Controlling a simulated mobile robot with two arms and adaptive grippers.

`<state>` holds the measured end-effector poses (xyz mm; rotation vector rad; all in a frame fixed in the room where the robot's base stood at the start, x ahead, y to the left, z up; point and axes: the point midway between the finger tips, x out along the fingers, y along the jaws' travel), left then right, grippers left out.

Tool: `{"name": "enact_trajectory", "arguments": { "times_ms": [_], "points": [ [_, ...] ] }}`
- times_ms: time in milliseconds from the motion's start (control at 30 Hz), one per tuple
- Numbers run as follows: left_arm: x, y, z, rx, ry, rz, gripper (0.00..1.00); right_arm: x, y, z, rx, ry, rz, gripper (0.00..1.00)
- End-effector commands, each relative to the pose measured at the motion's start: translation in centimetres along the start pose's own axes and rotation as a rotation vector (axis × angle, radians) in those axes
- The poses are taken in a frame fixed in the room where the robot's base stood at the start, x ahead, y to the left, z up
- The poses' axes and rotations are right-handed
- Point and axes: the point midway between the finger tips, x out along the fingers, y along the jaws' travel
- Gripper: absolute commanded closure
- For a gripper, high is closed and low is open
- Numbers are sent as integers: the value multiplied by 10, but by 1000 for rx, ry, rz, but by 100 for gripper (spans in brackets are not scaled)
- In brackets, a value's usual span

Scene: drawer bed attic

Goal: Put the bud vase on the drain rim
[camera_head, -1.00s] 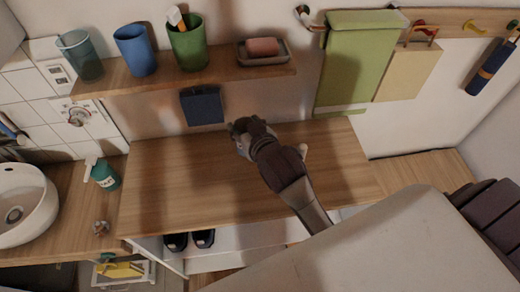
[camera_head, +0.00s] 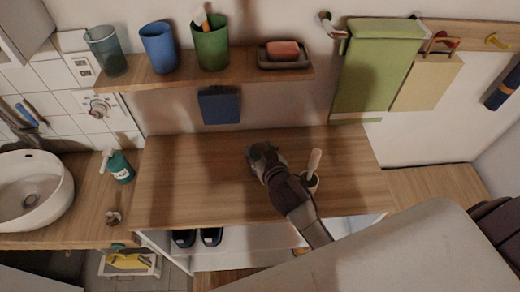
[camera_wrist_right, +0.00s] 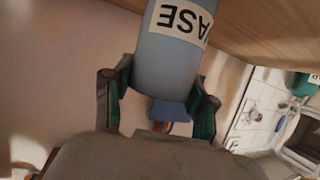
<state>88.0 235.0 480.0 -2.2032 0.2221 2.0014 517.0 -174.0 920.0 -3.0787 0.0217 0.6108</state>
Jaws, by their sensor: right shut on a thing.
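The bud vase (camera_wrist_right: 175,60) shows in the right wrist view as a blue-grey cylinder with a white "VASE" label. My right gripper (camera_wrist_right: 158,105) is shut on it, with a dark green finger on each side. In the head view my right gripper (camera_head: 262,158) is over the wooden cabinet top, and the vase is hidden or too unclear to make out there. The white sink bowl (camera_head: 52,210) is at the far left, with its round drain and rim (camera_head: 30,201) at the bottom. My left gripper is not in view.
A cup holding a pale handle (camera_head: 314,163) stands right of my right gripper. A green bottle (camera_head: 121,168) and a small brownish object (camera_head: 113,217) are beside the sink. A shelf (camera_head: 240,82) with cups and a soap dish (camera_head: 284,63) is above. The cabinet top's left half (camera_head: 185,185) is clear.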

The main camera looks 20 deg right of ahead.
Motion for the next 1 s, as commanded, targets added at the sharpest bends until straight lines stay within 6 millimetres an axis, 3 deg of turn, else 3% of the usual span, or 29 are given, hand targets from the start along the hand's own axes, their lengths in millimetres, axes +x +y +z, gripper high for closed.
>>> {"name": "enact_trajectory", "arguments": {
  "times_ms": [33,67,200,633,1000],
  "points": [
    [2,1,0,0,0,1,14,1,0,2,1,0,0,100],
    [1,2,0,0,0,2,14,1,0,2,0,0,0,40],
    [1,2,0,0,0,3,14,1,0,2,0,-1,0,18],
    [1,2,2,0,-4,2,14,-7,0,0,0,-2,0,18],
    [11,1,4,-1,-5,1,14,-81,0,2,1,-3,0,18]
  ]
}}
